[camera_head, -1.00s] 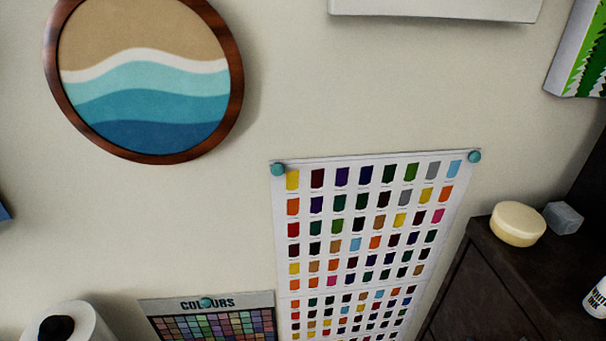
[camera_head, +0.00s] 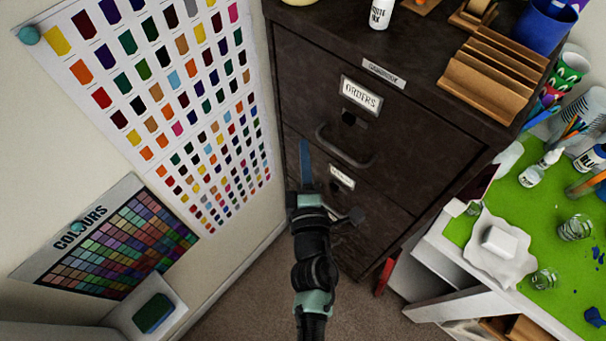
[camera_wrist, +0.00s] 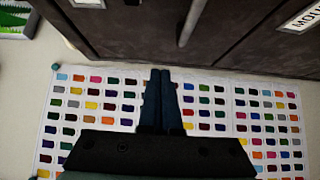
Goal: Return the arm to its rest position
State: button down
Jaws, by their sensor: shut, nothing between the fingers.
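My gripper (camera_head: 305,160) is in the head view, at the end of my arm, which reaches up from the bottom middle. Its thin blue fingers point up the picture, in front of the dark drawer cabinet (camera_head: 395,190). In the wrist view, my gripper (camera_wrist: 160,80) has its two dark blue fingers side by side, shut with nothing between them. Behind the fingers is a colour chart (camera_wrist: 215,100) on the wall. I cannot tell whether the fingers touch anything.
A green-topped table (camera_head: 460,230) with jars and bottles stands at the right. A wooden stepped rack (camera_head: 490,75) and a white bottle (camera_head: 380,14) stand on the cabinet. A "COLOURS" chart (camera_head: 120,245) hangs at the left. Carpeted floor (camera_head: 262,300) shows beside my arm.

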jog(key=s, duration=0.4)
jog(key=w+d+r+m+t+h, duration=0.2)
jog(key=r+m, duration=0.2)
jog(key=r, duration=0.5)
jog(key=w+d+r+m+t+h, duration=0.1)
jog(key=w+r+m, duration=0.2)
jog(key=r, duration=0.7)
jog(key=w+d+r+m+t+h, duration=0.2)
jog(key=r+m, duration=0.2)
jog(key=r, duration=0.5)
jog(key=s+a+r+m+t+y, duration=0.1)
jog(key=s+r+m, duration=0.3)
jog(key=r, duration=1)
jog(key=s+a+r+m+t+y+b, duration=0.1)
jog(key=s+r+m+t, duration=0.2)
jog(key=s+r, duration=0.6)
notch_tip(320, 180, up, 5)
jog(key=shift+r+m+t, duration=0.2)
jog(key=shift+m+t, duration=0.1)
jog(key=shift+m, duration=0.6)
